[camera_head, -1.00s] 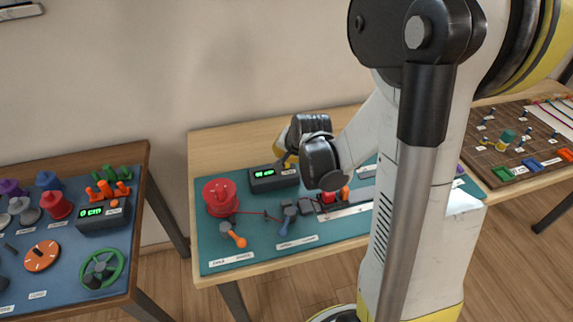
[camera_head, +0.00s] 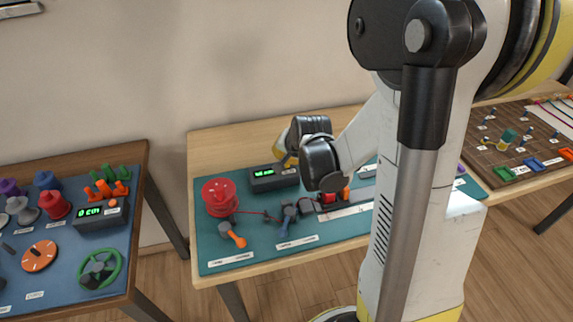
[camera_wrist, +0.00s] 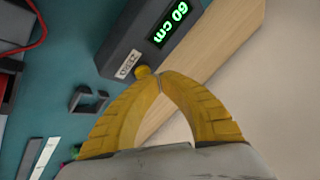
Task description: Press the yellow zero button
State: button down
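The yellow zero button (camera_wrist: 142,71) is a small round knob on the near end of a dark display box (camera_wrist: 125,42), beside a white label. In the head view the display box (camera_head: 262,181) stands at the back of the teal mat, and my wrist hides the button's side.
A red spool (camera_head: 219,197) with a red cord stands left of the box on the teal mat (camera_head: 215,250). Orange and blue handled levers lie in front. A second table with knobs and a green wheel (camera_head: 101,268) is at left; a brown pegboard (camera_head: 485,165) is at right.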

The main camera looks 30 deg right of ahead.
jog(key=shift+f+b, duration=0.4)
dwell(0.3)
jog(key=shift+r, duration=0.15)
jog(key=shift+r+p, duration=0.65)
jog(key=shift+r, duration=0.05)
notch_tip(320, 180, up, 5)
jog(key=p, duration=0.4)
dwell(0.9)
